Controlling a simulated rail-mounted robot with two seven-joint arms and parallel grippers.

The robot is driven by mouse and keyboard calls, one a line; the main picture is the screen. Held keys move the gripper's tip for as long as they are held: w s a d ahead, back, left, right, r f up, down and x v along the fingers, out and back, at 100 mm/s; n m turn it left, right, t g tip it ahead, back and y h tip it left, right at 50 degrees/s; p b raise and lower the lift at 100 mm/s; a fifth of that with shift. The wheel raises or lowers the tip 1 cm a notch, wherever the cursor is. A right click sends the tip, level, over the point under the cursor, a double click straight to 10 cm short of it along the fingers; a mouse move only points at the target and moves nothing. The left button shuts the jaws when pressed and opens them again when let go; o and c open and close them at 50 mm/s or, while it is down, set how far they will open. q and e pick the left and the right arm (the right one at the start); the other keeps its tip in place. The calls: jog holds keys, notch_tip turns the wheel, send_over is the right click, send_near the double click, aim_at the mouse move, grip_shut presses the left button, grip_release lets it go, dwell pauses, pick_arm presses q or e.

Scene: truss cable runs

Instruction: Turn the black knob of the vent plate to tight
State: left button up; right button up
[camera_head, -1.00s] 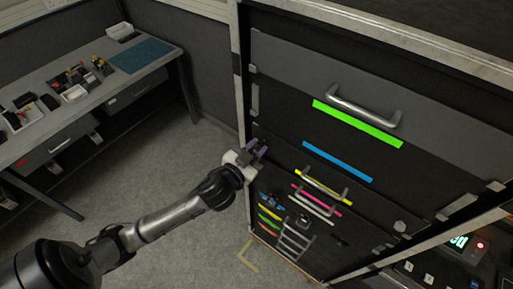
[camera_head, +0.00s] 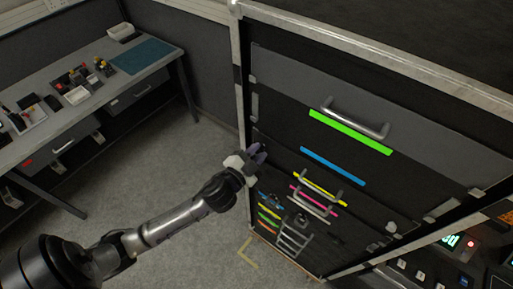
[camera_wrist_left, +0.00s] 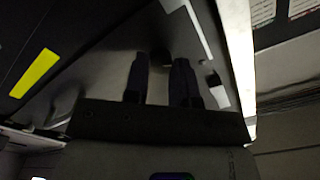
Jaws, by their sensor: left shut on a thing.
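My left gripper (camera_head: 258,152) is at the left edge of the dark panel front, in line with the space below the blue strip. In the left wrist view its two fingers (camera_wrist_left: 160,66) point at a grey plate (camera_wrist_left: 112,65), which I take for the vent plate. They are shut on a small dark thing (camera_wrist_left: 160,57) at the plate, which I take for the black knob. The fingers hide most of it, and its turn position cannot be read. In the head view the gripper covers the knob. My right gripper is not in view.
The panel carries a large handle (camera_head: 350,120) above a green strip, a blue strip (camera_head: 332,166), and smaller handles by yellow and pink strips. A pale metal frame post (camera_head: 240,80) stands left of the gripper. A workbench (camera_head: 95,95) is farther left, with open floor between.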

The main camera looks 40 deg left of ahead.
pick_arm(q)
jog(key=m+p, duration=0.3)
jog(key=m, duration=0.3)
jog(key=shift+p, duration=0.3)
jog(key=m+p, duration=0.2)
jog(key=m, duration=0.4)
jog(key=shift+f, duration=0.15)
jog(key=o, duration=0.9)
jog(key=shift+s+d, duration=0.1)
jog(key=shift+s, duration=0.45)
jog(key=shift+s+d+b, duration=0.2)
jog(key=shift+s+b, duration=0.3)
jog(key=shift+s, duration=1.6)
jog(key=shift+s+d+b, duration=0.2)
jog(key=shift+s+b, duration=0.25)
jog(key=shift+s, duration=1.7)
jog(key=shift+s+d+b, duration=0.2)
jog(key=shift+s+b, duration=0.3)
jog(key=shift+s, duration=1.6)
